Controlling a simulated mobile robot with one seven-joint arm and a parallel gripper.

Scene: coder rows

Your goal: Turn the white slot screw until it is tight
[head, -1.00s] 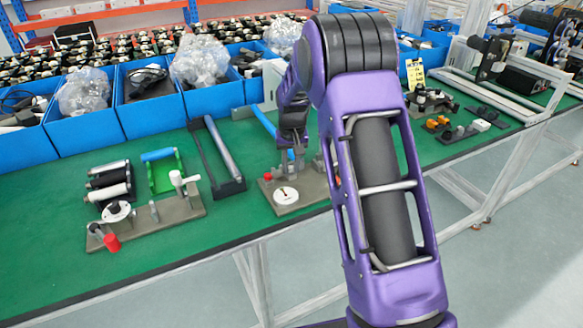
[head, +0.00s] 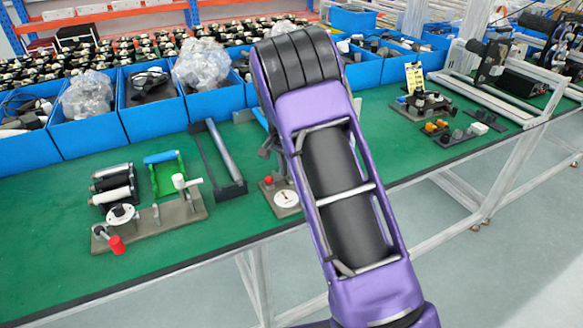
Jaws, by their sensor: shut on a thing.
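My gripper (head: 270,143) shows only as a small dark part at the left edge of my purple arm, above the right-hand grey fixture plate (head: 278,208). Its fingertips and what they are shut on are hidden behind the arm. On the plate's visible left end are a white round disc (head: 286,199) with a small reddish mark and a red knob (head: 267,182). The rest of the plate is covered by my arm. I cannot make out the white slot screw; that part of the plate is hidden.
A second grey fixture (head: 160,224) to the left carries a white disc, a white knob and a red knob. Blue bins (head: 152,118) line the back. Green bench (head: 60,240) is clear at front left.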

